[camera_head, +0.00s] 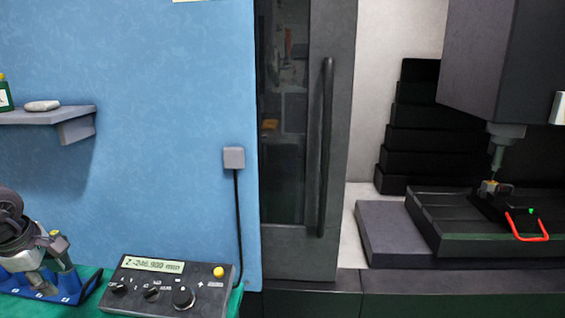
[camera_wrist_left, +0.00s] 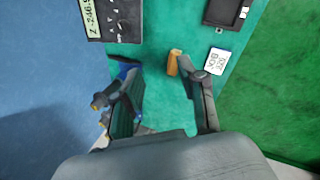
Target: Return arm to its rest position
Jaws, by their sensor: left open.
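My left arm comes in at the lower left of the head view, with its left gripper (camera_head: 38,258) low over a blue rack (camera_head: 30,286) on the green bench top. In the left wrist view the left gripper (camera_wrist_left: 152,72) has its fingers spread apart, with bare green surface between them and nothing held. Dark parts with orange ends (camera_wrist_left: 118,108) show close to the left finger; I cannot tell whether they touch it. The right gripper is not in view.
A control box (camera_head: 170,285) with a display and knobs stands right of the rack. A shelf (camera_head: 45,116) juts from the blue wall above. The machine with a dark head (camera_head: 497,60) is at the right. A white label (camera_wrist_left: 215,62) lies near the right finger.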

